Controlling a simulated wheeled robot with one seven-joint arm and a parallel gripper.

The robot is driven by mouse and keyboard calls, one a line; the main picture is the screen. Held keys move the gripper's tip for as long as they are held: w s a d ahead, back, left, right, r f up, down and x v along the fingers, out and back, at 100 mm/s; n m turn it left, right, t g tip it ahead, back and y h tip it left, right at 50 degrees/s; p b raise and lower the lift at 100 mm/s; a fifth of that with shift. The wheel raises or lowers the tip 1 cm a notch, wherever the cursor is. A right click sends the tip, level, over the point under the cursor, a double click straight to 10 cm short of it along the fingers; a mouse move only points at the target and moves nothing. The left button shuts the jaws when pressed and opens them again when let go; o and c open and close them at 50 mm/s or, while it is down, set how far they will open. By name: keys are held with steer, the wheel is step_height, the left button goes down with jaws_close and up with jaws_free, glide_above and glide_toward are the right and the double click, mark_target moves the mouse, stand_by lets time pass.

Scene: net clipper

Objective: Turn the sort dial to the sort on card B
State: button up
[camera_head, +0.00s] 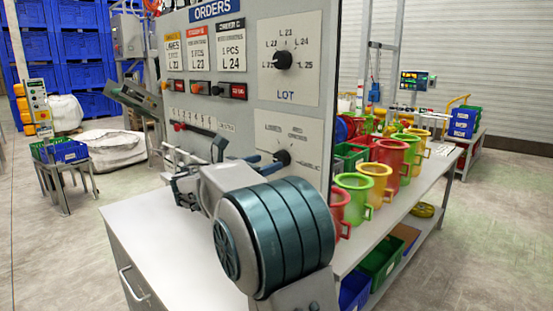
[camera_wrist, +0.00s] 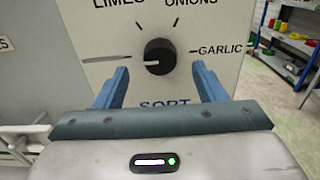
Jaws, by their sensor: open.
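The sort dial (camera_wrist: 160,56) is a round black knob on a pale plate. Its white mark is on the left side, pointing left towards a tick. Labels read LIMES upper left, ONIONS upper right and GARLIC right; the left label is out of view. My gripper (camera_wrist: 160,70) is open, its blue fingers left and right of the dial, with gaps visible. In the head view the sort dial (camera_head: 283,157) is partly behind my gripper (camera_head: 268,165). Card B (camera_head: 198,47) is the red-topped middle card; its sort name is too small to read surely.
The lot dial (camera_head: 283,60) is above the sort dial on the same panel. Buttons and a slider (camera_head: 196,127) are left of it. A grey cabinet top (camera_head: 135,215) lies below. Coloured mugs (camera_head: 392,155) stand on the bench at right.

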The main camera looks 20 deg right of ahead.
mark_target(278, 158)
steer(key=x, duration=0.5)
steer(key=shift+d, duration=0.1)
steer(key=c, duration=1)
